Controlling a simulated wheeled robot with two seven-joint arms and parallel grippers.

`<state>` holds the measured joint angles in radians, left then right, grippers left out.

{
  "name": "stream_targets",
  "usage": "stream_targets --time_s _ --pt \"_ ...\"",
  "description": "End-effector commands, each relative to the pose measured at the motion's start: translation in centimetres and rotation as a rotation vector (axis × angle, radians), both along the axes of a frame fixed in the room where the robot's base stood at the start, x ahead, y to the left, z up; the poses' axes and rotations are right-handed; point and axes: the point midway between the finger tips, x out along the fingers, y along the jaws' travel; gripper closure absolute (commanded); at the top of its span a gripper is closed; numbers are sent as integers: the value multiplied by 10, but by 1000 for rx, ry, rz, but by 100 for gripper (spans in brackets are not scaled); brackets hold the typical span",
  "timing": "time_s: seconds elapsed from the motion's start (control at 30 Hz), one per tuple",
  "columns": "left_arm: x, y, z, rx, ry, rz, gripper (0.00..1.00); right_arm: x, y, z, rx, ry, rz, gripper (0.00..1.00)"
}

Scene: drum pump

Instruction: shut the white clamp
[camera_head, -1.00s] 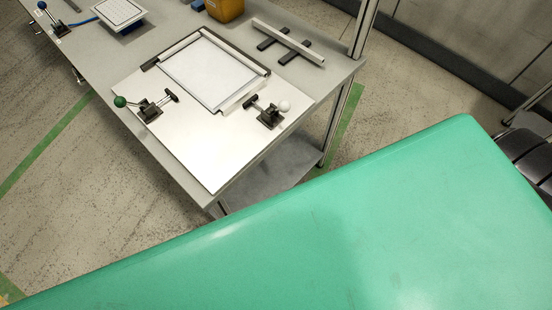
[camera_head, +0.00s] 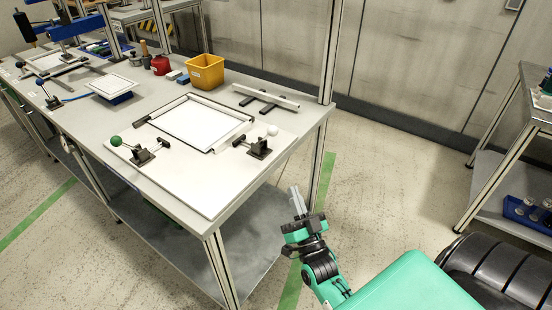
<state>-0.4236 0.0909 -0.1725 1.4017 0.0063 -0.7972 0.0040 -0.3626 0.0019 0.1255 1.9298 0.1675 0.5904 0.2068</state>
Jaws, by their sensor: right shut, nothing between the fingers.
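The white clamp (camera_head: 260,146) has a black base and a white ball knob. It is fixed at the right front of the white board (camera_head: 190,190) on the workbench. Its arm points left toward the framed panel, and I cannot tell from here whether it presses on anything. The green clamp (camera_head: 138,152) stands on the left part of the same board, with its green knob to the left. My right gripper (camera_head: 295,196) is in front of the bench's right end, apart from the white clamp, shut and empty. My left gripper is not in view.
The framed panel (camera_head: 198,124) lies on the board. A white bar on black feet (camera_head: 266,98) is behind the white clamp. A yellow bin (camera_head: 205,72) stands farther back. A bench post (camera_head: 333,50) rises at the right corner. A second table (camera_head: 507,120) is at far right.

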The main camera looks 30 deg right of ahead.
Motion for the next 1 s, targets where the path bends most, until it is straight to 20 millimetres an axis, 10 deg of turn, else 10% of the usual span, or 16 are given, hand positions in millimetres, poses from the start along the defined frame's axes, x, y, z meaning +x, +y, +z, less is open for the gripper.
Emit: stream_targets --time_s 0.37,1.0 --pt "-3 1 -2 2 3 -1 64 5 -1 4 0 1 0 100" --pt "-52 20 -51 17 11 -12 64 100 -20 68 -1 2 0 100"
